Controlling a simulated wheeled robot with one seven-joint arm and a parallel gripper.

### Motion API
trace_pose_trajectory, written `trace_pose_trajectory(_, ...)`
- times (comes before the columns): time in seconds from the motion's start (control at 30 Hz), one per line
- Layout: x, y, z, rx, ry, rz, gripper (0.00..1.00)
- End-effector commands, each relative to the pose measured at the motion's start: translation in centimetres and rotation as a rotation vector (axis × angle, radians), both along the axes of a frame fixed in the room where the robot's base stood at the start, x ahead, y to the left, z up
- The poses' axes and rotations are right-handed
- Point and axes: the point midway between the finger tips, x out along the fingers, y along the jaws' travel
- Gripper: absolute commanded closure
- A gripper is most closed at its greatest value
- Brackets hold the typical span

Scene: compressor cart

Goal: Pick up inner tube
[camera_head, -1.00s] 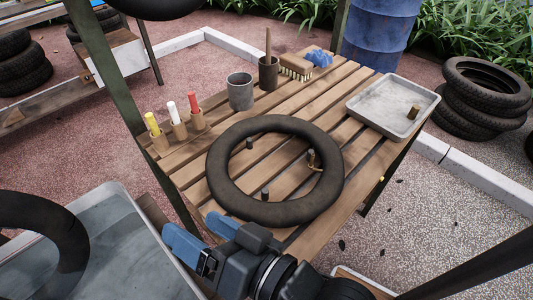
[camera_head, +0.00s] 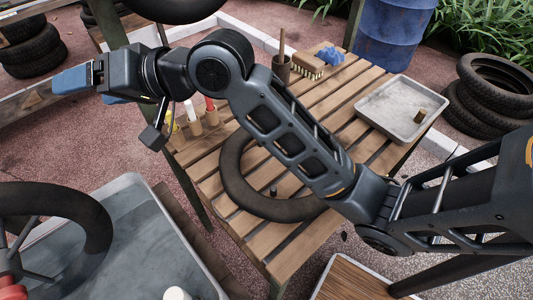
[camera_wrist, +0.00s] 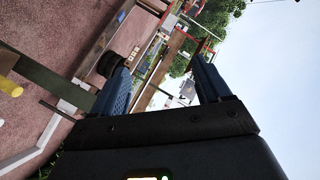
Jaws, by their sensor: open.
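A black inner tube (camera_head: 262,205) lies flat on a slatted wooden table (camera_head: 322,108). A second dark ring (camera_head: 92,222) shows at the lower left, near a grey metal tray, and another dark ring (camera_head: 175,8) is cut off at the top edge. My gripper (camera_head: 72,82) is raised at the upper left, away from the table's tube. In the wrist view its blue fingers (camera_wrist: 160,85) are apart with nothing between them.
Chalk-like sticks in wooden holders (camera_head: 194,122) stand on the table's left under my arm. A brush (camera_head: 307,68), a blue cloth (camera_head: 331,56) and a grey tray (camera_head: 398,108) are at the back. Stacked tires (camera_head: 490,105) stand at right; a blue barrel (camera_head: 392,35) stands behind.

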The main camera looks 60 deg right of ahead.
Motion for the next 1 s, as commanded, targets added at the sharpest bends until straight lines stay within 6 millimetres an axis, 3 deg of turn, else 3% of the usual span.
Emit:
trace_pose_trajectory(0.17,-1.1,-5.2,-3.5,-0.155,0.215,0.022,0.23)
trace_pose_trajectory(0.37,-5.7,-13.4,-9.2,-0.313,0.536,-0.017,0.23)
trace_pose_trajectory(0.47,-9.6,-18.4,-12.0,-0.383,0.72,-0.061,0.23)
trace_pose_trajectory(0.6,-16.4,-25.2,-14.9,-0.455,0.979,-0.141,0.23)
trace_pose_trajectory(0.7,-20.9,-28.8,-16.1,-0.484,1.125,-0.192,0.23)
trace_pose_trajectory(0.83,-24.7,-31.4,-16.7,-0.502,1.243,-0.234,0.23)
trace_pose_trajectory(1.0,-26.1,-32.2,-17.6,-0.506,1.286,-0.249,0.23)
